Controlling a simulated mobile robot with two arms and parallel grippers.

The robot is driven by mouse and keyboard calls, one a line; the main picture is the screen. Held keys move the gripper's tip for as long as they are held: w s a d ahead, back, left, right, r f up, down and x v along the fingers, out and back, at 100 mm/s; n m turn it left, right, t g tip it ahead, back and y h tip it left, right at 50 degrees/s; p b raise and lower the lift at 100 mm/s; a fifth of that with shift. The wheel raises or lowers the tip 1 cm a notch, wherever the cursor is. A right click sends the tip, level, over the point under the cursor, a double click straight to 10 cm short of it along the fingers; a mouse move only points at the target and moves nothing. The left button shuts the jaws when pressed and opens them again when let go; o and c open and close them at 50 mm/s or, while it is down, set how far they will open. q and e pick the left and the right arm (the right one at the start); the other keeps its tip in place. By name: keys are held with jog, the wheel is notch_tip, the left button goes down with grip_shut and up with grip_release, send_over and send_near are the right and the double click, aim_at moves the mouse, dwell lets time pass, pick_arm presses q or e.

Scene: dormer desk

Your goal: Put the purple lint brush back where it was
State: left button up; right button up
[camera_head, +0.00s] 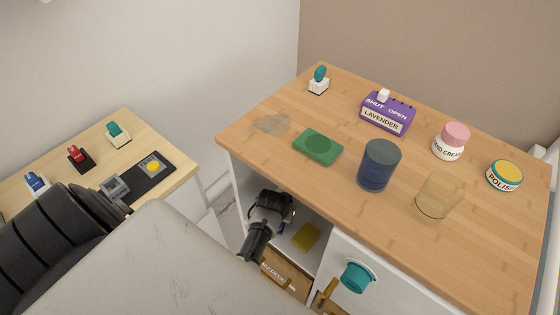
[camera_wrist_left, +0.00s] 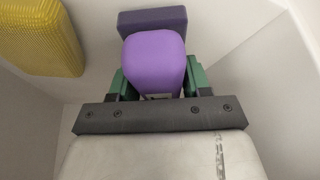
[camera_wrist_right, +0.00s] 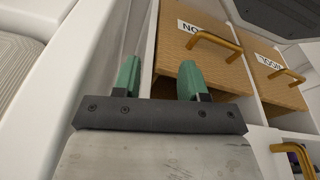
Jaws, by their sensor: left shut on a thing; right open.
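The purple lint brush (camera_wrist_left: 155,60) shows in the left wrist view, with a rounded light purple handle and a darker purple block (camera_wrist_left: 152,20) at its far end. My left gripper (camera_wrist_left: 158,84) is shut on the handle, a green finger on each side. The brush is inside the white open compartment (camera_wrist_left: 255,75), to the right of a yellow sponge (camera_wrist_left: 40,35). Whether the brush touches the compartment floor I cannot tell. In the head view my black left wrist reaches into this compartment and mostly hides the brush. My right gripper (camera_wrist_right: 158,80) is open and empty, near wooden drawers.
The compartment lies under the wooden desktop (camera_head: 300,205). The yellow sponge (camera_head: 306,236) lies inside it. Wooden drawers (camera_wrist_right: 200,55) with gold handles are below. A teal knob (camera_head: 356,278) sticks out from the white front at right.

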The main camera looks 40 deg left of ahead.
pick_arm(q)
jog(key=shift+f, duration=0.2)
pick_arm(e)
jog(key=shift+w+r, duration=0.1)
jog(key=shift+r, duration=0.2)
pick_arm(q)
jog(key=shift+f, duration=0.1)
jog(key=o, duration=0.9)
pick_arm(e)
jog(key=shift+r, duration=0.1)
